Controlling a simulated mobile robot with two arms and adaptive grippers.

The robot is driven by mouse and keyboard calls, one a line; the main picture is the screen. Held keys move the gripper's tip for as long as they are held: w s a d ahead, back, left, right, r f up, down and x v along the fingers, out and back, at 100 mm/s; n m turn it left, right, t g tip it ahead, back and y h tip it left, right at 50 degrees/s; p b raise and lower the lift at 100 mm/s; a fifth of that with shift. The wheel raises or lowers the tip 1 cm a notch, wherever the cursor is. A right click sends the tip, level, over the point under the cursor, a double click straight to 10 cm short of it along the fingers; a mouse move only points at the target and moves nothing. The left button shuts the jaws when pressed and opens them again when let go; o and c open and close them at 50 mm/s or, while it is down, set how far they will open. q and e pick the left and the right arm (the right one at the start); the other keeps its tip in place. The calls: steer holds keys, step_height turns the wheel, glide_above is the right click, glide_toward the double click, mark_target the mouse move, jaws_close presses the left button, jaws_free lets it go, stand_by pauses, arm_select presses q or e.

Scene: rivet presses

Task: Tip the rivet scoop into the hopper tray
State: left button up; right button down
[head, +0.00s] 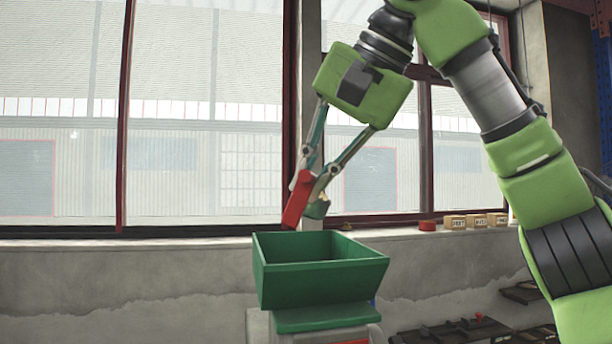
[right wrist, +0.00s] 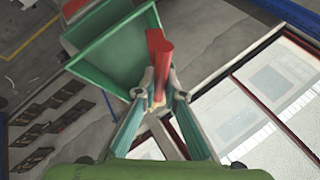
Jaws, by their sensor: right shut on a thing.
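A red scoop (head: 297,200) is held by my right gripper (head: 313,196) above the back left part of the green hopper tray (head: 320,284). The scoop is steeply tilted, and its lower end is just above the tray's back rim. The scoop (right wrist: 158,58) also shows between the fingertips of the right gripper (right wrist: 162,100) in the right wrist view, with the green tray (right wrist: 110,55) beyond it. No rivets can be made out, and the tray's floor is largely hidden by its walls in the head view. My left gripper is not in view.
The tray sits on a pale machine body (head: 262,326). Behind is a window sill with a red object (head: 427,225) and small wooden blocks (head: 455,222). Dark parts (head: 460,330) lie low at the right. The left side is open up to the wall.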

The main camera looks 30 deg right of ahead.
steer(key=shift+d+f+y, duration=0.2)
steer(key=shift+d+y, duration=0.05)
steer(key=shift+y, duration=0.15)
steer(key=d+f+m+t+y+b, duration=0.1)
steer(key=t+b, duration=0.3)
steer(key=b, duration=0.4)
steer(key=s+f+m+t+y+b, duration=0.1)
steer(key=f+m+t+y+b, duration=0.2)
steer(key=b, duration=0.6)
steer(key=s+d+f+m+t+y+b, duration=0.1)
steer(key=f+t+y+b, duration=0.2)
steer(key=b, duration=0.5)
steer(key=shift+s+d+m+t+y, duration=0.15)
steer(key=shift+m+t+y, duration=0.1)
steer(key=shift+t, duration=0.35)
steer(key=shift+w+d+m+t+y, duration=0.15)
steer(key=shift+t+y, duration=0.1)
steer(key=shift+t, duration=0.35)
arm_select(q)
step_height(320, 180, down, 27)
steer(key=b, duration=0.1)
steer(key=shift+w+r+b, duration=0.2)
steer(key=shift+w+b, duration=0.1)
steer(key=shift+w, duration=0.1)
arm_select(e)
steer(key=shift+s+m+t, duration=0.2)
steer(key=shift+m+t, duration=0.1)
